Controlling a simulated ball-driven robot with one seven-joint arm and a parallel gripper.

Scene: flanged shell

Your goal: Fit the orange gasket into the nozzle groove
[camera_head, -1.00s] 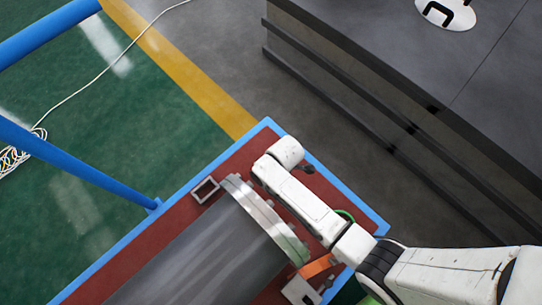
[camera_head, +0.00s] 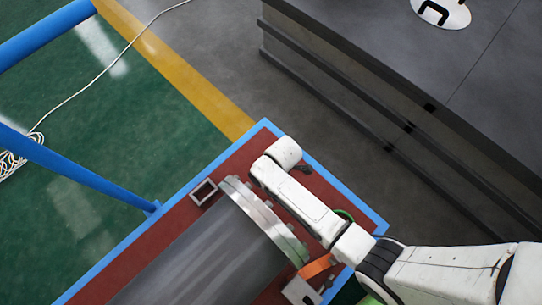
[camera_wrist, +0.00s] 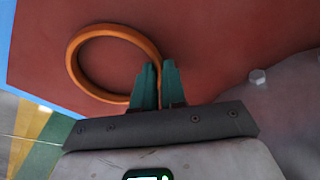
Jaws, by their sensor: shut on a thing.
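The orange gasket (camera_wrist: 72,62) is a ring in the wrist view. My gripper (camera_wrist: 157,72) is shut on its right side, between two green fingers, with the rest of the ring reaching out to the left over red surface. The grey cylindrical shell (camera_head: 205,258) lies on its side in the head view, with a shiny bolted flange (camera_head: 262,218) at its end. My white arm reaches past the flange. My fingers cannot be made out in the head view. An orange strip (camera_head: 317,266) shows beside the flange; I cannot tell whether it is the gasket. No groove is clearly visible.
The shell rests on a red platform (camera_head: 232,165) with a blue border and blue rails (camera_head: 85,172). A small square metal frame (camera_head: 204,192) stands by the flange. A large dark block (camera_head: 400,75) is at upper right. A white cable lies on the green floor.

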